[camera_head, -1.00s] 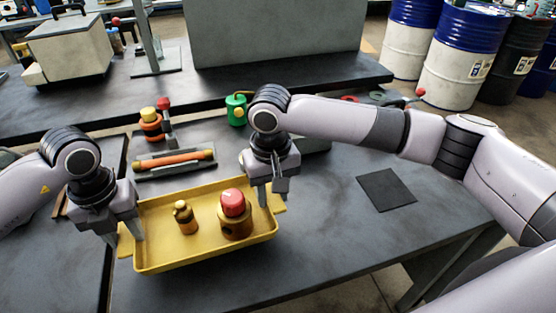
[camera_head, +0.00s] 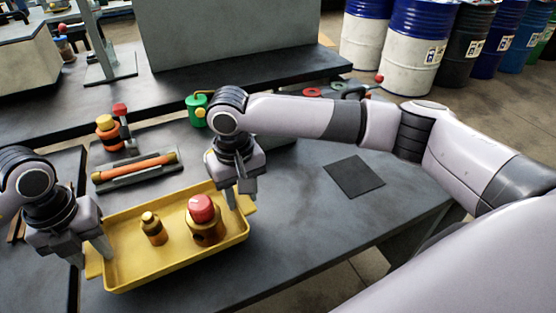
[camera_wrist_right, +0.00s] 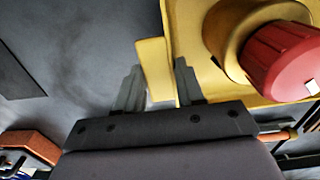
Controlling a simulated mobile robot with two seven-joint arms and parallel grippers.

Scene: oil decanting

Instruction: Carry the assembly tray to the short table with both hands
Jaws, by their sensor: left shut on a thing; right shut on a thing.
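The yellow assembly tray (camera_head: 172,262) is in the lower left of the head view, over the dark table. It holds a small brass fitting (camera_head: 153,229) and a larger brass part with a red cap (camera_head: 202,210). My left gripper (camera_head: 92,256) is shut on the tray's left end handle. My right gripper (camera_head: 239,202) is shut on the right end handle. In the right wrist view the yellow handle (camera_wrist_right: 154,70) lies between the fingers (camera_wrist_right: 160,92), beside the red-capped part (camera_wrist_right: 285,60). I cannot tell whether the tray touches the table.
Behind the tray are a holder with an orange rod (camera_head: 137,169), an orange-black part (camera_head: 108,130) and a green can (camera_head: 198,108). A dark square mat (camera_head: 354,176) lies to the right. Bare table (camera_head: 290,215) lies right of the tray. Drums (camera_head: 425,50) stand at the back right.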

